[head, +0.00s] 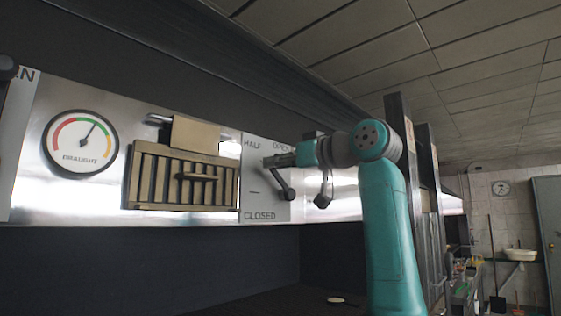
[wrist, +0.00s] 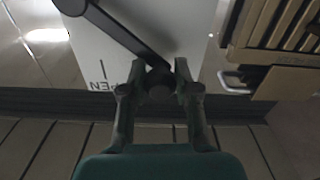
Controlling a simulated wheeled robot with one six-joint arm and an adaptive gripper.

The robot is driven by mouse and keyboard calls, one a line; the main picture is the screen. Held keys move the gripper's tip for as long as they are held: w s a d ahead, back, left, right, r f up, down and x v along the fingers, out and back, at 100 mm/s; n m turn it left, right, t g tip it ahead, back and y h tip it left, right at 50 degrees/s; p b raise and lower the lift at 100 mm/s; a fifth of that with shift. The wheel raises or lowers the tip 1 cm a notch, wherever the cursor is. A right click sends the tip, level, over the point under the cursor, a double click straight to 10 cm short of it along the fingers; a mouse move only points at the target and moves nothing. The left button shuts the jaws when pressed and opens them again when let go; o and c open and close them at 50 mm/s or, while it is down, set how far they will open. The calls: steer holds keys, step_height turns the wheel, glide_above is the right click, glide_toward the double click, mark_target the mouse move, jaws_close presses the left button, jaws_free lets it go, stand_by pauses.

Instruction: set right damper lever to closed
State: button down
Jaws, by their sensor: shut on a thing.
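The right damper lever is a dark bar (head: 283,181) on a pale plate (head: 254,178) lettered HALF, OPEN and CLOSED. CLOSED is at the plate's bottom and OPEN at its top right. The lever slants from a round dark end at lower right up to the left, where my gripper (head: 269,161) is. In the wrist view, which is upside down, the lever (wrist: 122,36) runs from upper left to its end between the fingers of my gripper (wrist: 158,78). The gripper is shut on that end, just beside the OPEN lettering. The fingers partly cover the lettering.
A slatted vent (head: 183,182) with a handle lies left of the plate, with a round draught gauge (head: 80,143) farther left. Another dark knob (head: 8,67) shows at the far left edge. A dark hood overhangs the panel. Open room lies at the right.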

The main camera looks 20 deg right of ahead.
steer(key=shift+s+a+f+n, duration=0.15)
steer(key=shift+a+f+n, duration=0.1)
steer(key=shift+f+n, duration=0.3)
steer(key=shift+s+a+f+n, duration=0.15)
steer(key=shift+a+f+n, duration=0.1)
steer(key=shift+f+n, duration=0.25)
steer(key=shift+s+a+f+n, duration=0.1)
steer(key=shift+a+f+n, duration=0.05)
steer(key=shift+f+n, duration=0.75)
steer(key=shift+s+a+f+n, duration=0.1)
steer(key=shift+a+f+n, duration=0.1)
steer(key=shift+f+n, duration=0.65)
steer(key=shift+s+a+f+n, duration=0.15)
steer(key=shift+f+n, duration=0.45)
steer(key=shift+n, duration=0.6)
steer(key=shift+f, duration=0.1)
steer(key=c, duration=0.8)
jaws_free()
steer(key=v, duration=1.2)
